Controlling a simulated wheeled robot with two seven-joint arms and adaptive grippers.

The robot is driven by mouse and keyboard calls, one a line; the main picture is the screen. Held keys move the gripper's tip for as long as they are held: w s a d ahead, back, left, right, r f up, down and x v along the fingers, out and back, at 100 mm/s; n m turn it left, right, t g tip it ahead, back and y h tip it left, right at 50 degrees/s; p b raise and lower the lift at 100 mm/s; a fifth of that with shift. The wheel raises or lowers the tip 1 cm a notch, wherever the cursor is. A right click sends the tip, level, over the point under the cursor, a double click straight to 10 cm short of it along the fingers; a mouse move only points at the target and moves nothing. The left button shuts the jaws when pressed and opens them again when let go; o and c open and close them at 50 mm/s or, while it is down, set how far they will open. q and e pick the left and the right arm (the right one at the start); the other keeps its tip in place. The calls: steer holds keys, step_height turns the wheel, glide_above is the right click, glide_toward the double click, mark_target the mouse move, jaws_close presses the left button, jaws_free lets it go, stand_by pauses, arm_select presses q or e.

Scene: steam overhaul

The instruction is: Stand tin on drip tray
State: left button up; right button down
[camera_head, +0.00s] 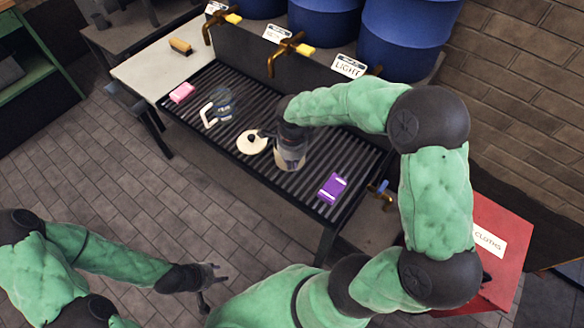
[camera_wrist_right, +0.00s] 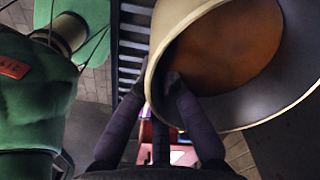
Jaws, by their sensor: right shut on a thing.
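The tin (camera_wrist_right: 160,45) is in the right wrist view, its pale rim and brown inside facing my camera. My right gripper (camera_wrist_right: 172,88) is shut on its rim, one finger at the inner side and another outside. In the head view a greyish cylinder (camera_head: 290,158), which seems to be the tin, is below my right gripper (camera_head: 284,127), over the drip tray (camera_head: 312,195). I cannot tell whether its base touches the slats. My left gripper (camera_head: 210,284) is empty above the floor, its fingers apart.
A pale round disc (camera_head: 251,143), a white-handled bottle (camera_head: 217,106), a pink block (camera_head: 182,92) and a purple packet (camera_head: 332,188) lie on the tray. Blue barrels (camera_head: 408,35) with brass taps (camera_head: 287,50) stand behind. A red cloths bin (camera_head: 492,240) is at the right.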

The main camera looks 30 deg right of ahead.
mark_target(292, 170)
steer(key=shift+w+d+f+b, duration=0.15)
steer(key=shift+f+b, duration=0.55)
steer(key=shift+f, duration=0.9)
steer(key=shift+f, duration=0.1)
steer(key=c, duration=1.8)
jaws_free()
steer(key=shift+f, duration=0.15)
steer(key=shift+c, duration=0.2)
steer(key=o, duration=0.4)
steer(key=shift+r, duration=0.2)
steer(key=r+p, duration=0.4)
steer(key=r, duration=0.8)
steer(key=shift+s, duration=0.2)
